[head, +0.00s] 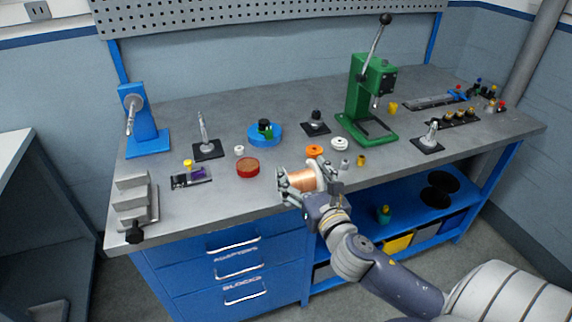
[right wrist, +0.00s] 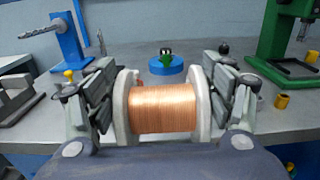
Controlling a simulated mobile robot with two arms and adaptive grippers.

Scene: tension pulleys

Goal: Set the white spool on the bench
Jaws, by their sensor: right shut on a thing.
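The white spool (head: 302,180) is wound with copper-coloured wire and lies on its side between the fingers of my right gripper (head: 308,187), at the front edge of the bench (head: 330,216). In the right wrist view the spool (right wrist: 164,108) has white flanges at both ends, with a finger pad of my right gripper (right wrist: 164,100) against each one. I cannot tell whether the spool touches the bench top. My left gripper is not in view.
A green press (head: 370,95) stands at the back right. A blue stand (head: 145,130) and grey stepped blocks (head: 133,200) are at the left.

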